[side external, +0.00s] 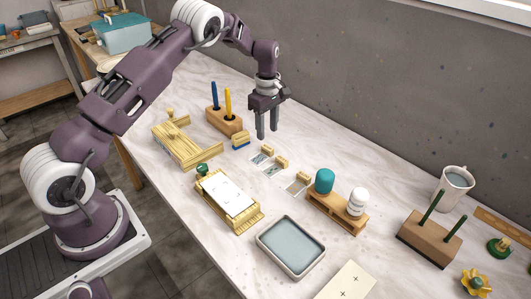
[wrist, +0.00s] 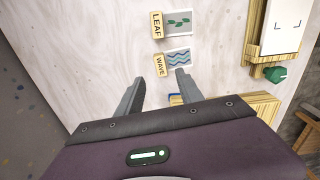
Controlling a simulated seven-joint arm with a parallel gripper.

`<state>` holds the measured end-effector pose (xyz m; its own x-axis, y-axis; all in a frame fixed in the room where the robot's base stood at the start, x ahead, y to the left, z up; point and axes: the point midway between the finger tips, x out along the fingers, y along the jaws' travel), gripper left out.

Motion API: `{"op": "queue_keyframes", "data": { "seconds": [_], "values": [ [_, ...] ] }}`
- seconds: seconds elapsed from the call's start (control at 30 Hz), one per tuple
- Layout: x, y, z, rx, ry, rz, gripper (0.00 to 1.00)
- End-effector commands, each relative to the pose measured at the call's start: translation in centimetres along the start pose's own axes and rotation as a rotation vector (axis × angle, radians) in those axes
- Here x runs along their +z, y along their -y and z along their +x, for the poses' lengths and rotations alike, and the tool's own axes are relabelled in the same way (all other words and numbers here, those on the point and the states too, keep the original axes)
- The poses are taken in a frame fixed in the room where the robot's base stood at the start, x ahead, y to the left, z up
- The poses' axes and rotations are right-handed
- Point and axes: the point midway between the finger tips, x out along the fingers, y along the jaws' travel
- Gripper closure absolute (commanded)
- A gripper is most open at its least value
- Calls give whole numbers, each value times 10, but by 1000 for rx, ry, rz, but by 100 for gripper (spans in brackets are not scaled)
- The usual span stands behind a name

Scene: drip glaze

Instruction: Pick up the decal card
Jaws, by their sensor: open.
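Small decal cards lie in a row on the table, each with a wooden label block at one end. In the wrist view the wave card (wrist: 179,62) has blue wavy lines beside a block marked WAVE (wrist: 160,65). The leaf card (wrist: 179,23) has green leaves beside a block marked LEAF (wrist: 157,25). In the side view the wave card (side external: 257,158) is nearest my gripper, then the leaf card (side external: 272,170), then a third card (side external: 294,186) whose print is unclear. My gripper (side external: 267,135) is open and empty, pointing down above the table, close to the wave card's end.
A wooden frame with a white tile (side external: 229,193), a shallow tray (side external: 268,243) and a rack with teal and white pieces (side external: 330,214) stand nearby. A holder with blue and yellow sticks (side external: 224,122) and a small blue-and-wood block (side external: 240,141) are left of my gripper.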

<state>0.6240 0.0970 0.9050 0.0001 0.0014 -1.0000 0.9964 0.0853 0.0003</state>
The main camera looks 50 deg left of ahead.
Motion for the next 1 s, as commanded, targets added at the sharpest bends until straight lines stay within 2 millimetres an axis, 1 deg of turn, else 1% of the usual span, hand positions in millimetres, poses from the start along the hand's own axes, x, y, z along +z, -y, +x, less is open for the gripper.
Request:
{"op": "queue_keyframes", "data": {
  "seconds": [0.17, 0.3, 0.33, 0.43, 0.6, 0.67, 0.7, 0.77, 0.83, 1.0],
  "values": [
    [2, 2, 27, -4, 2, 0, 56],
    [3, 2, 54, -4, 2, 2, 56],
    [3, 2, 58, -3, 2, 2, 56],
    [3, 2, 65, -1, 2, 3, 56],
    [3, 2, 65, 0, 1, 4, 56],
    [3, 2, 65, 0, 1, 4, 66],
    [3, 2, 65, 0, 1, 4, 74],
    [3, 2, 65, 0, 1, 4, 86],
    [3, 2, 65, 0, 1, 4, 100],
    [3, 2, 65, 0, 1, 4, 100]
  ]
}}
